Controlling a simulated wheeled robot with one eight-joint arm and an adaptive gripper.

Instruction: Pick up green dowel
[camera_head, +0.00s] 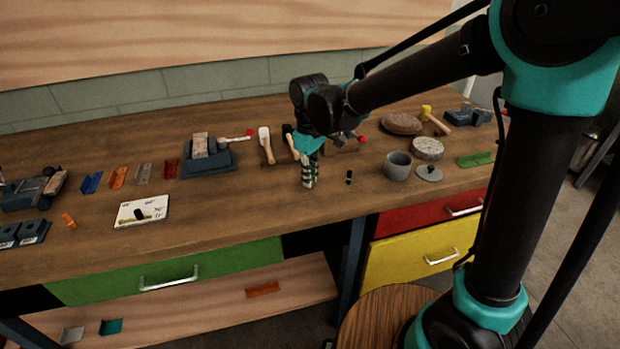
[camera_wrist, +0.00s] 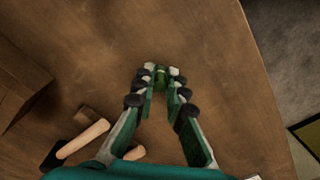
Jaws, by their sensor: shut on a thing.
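My gripper (camera_head: 309,182) points down over the middle of the workbench in the head view. In the wrist view my gripper (camera_wrist: 160,74) has its fingertips drawn close together on a small green dowel (camera_wrist: 162,80). Only the dowel's rounded green end shows between the fingers. The rest of it is hidden by the fingers, and the dowel cannot be made out in the head view. I cannot tell whether it touches the bench.
A black peg (camera_head: 349,177) stands just right of the gripper, with a grey pot (camera_head: 398,166) beyond it. A wooden-handled mallet (camera_head: 267,146) is close on the left. The bench top (camera_head: 240,215) is clear in front, above the green drawer (camera_head: 165,275).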

